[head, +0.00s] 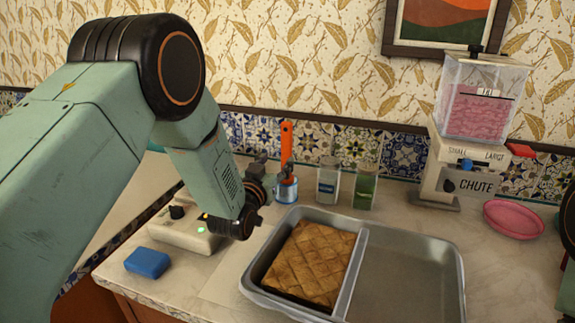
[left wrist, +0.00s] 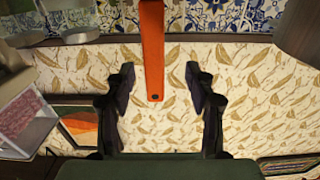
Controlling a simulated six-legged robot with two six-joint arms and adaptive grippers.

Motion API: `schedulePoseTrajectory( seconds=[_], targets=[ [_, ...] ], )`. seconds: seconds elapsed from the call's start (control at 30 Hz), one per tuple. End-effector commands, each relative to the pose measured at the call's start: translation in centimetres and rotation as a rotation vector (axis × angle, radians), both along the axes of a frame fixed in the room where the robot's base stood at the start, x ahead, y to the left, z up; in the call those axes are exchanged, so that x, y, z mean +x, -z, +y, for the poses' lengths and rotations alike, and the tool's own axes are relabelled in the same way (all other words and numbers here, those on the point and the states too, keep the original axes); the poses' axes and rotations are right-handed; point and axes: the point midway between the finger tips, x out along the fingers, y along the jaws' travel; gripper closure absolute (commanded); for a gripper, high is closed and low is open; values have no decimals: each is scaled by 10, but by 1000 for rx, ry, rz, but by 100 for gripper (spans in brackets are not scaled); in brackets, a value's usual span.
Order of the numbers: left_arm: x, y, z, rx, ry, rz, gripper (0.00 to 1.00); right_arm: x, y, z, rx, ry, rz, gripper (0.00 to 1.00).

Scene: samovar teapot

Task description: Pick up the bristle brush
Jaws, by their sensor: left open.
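The bristle brush (head: 287,143) stands with its orange handle up in a small blue-grey holder (head: 287,189) behind the tray. Its bristle end is hidden in the holder. My left gripper (head: 264,172) is just left of the brush in the head view, its fingers partly hidden by the wrist. In the left wrist view, the fingers (left wrist: 160,75) are open, and the orange handle (left wrist: 152,45) shows between their tips, a little nearer the left one. No grip on the handle shows. My right gripper is not in view.
A metal tray (head: 457,262) with a brown diamond-cut slab (head: 312,262) lies in front. Two jars (head: 328,184) stand right of the brush. A dispenser (head: 440,165) and pink dish (head: 513,219) are farther right. A blue sponge (head: 147,263) lies at left. The patterned wall rises behind.

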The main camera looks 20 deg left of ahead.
Motion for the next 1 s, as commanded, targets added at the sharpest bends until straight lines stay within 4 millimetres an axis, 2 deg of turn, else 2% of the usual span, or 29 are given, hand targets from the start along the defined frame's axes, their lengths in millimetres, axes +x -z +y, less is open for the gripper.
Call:
schedulePoseTrajectory(
  seconds=[0.37, 0.7, 1.0],
  targets=[
    [26, -2, -3, 1, 1, -2, 45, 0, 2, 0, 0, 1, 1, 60],
    [66, -5, -7, 0, 1, -2, 45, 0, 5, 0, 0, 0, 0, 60],
    [72, -5, -7, 0, 1, 0, 45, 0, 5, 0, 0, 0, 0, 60]
  ],
)
